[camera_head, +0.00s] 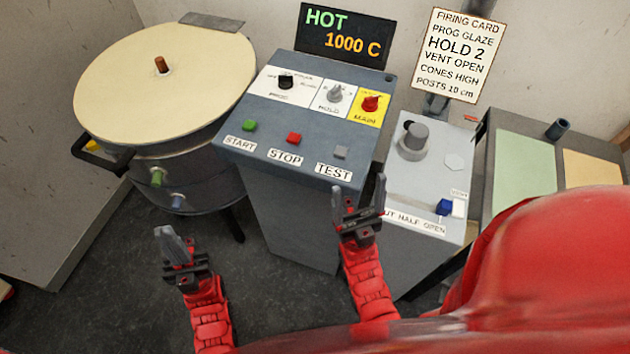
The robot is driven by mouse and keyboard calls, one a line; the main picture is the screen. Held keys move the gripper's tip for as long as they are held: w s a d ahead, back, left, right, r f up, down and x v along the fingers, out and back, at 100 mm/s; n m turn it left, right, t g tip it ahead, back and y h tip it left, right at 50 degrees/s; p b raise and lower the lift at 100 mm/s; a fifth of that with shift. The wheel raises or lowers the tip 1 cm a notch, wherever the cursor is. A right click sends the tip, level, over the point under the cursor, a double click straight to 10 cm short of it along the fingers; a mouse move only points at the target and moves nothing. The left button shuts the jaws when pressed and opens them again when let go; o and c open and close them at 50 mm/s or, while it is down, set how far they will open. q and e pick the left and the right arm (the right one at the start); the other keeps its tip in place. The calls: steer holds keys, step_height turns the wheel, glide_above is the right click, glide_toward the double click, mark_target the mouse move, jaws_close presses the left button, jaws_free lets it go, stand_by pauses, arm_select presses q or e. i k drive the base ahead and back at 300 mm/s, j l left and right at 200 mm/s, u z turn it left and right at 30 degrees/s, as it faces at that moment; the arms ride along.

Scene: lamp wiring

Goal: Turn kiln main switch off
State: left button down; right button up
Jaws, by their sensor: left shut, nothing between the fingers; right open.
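The main switch (370,103) is a red knob on a yellow plate marked MAIN, at the right of the control box's (305,200) sloped panel. The direction it points is too small to read surely. The display (345,37) above reads HOT and 1000 C. My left gripper (168,235) is shut and empty, low in front of the kiln and left of the control box. My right gripper (358,192) is open and empty, its fingers pointing up near the panel's lower right corner, below the red knob and apart from it.
The panel also has a black PROG knob (286,81), a grey HOLD knob (335,92), and green (249,125), red (294,138) and grey (341,152) buttons. The round kiln (160,80) stands left. A grey vent box (425,180) adjoins right, under the firing card (459,55).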

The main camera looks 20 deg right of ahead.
mark_target(370, 104)
steer(key=k+l, duration=0.1)
steer(key=l, duration=1.55)
